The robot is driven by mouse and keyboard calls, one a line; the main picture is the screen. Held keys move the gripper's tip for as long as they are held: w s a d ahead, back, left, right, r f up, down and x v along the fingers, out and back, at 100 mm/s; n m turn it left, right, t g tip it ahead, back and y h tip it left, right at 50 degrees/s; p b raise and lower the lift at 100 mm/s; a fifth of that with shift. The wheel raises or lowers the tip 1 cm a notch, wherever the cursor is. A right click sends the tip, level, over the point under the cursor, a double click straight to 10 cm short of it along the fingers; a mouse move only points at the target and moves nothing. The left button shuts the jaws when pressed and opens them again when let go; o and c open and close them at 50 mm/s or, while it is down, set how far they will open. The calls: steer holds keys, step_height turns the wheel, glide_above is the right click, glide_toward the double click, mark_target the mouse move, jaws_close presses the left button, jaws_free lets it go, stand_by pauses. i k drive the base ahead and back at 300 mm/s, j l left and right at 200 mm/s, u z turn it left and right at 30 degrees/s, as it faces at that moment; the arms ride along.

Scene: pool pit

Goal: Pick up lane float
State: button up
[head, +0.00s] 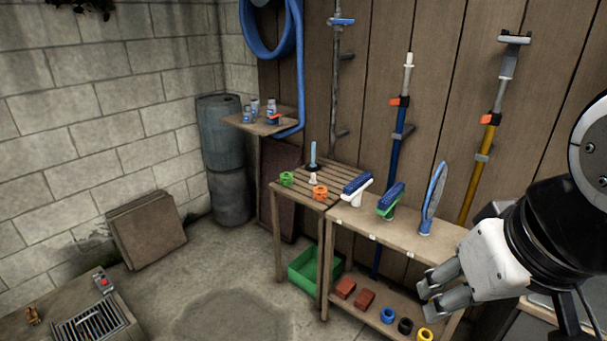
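Small round floats stand on the slatted wooden table in the head view: a green one (287,179) at its left edge and an orange one (320,192) near its front right corner. A blue ring (387,315), a black ring (405,326) and a yellow ring (425,335) lie on the lower shelf at the right. I cannot tell which of these is the lane float. My gripper (428,300) hangs at the right, in front of the bench. Its fingers are apart with nothing seen between them, and it touches none of the floats.
The wooden bench (440,243) holds several brushes and a blue oval-headed tool (434,195). Red bricks (345,288) lie on its lower shelf. A green crate (305,268) stands under the slatted table. Poles hang on the plank wall. The floor (220,265) at centre left is clear.

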mark_target(320, 192)
steer(key=i, duration=0.2)
steer(key=i+j+z, duration=0.15)
steer(key=j, duration=0.25)
steer(key=i+j+z, duration=0.15)
steer(key=j, duration=0.3)
steer(key=i+j+z, duration=0.1)
steer(key=i+j, duration=0.15)
steer(key=j, duration=0.2)
steer(key=i+j+z, duration=0.15)
steer(key=j, duration=0.3)
steer(key=i+j+z, duration=0.15)
steer(key=j, duration=0.3)
steer(key=j+z, duration=0.15)
steer(key=j, duration=0.35)
steer(key=i, duration=0.05)
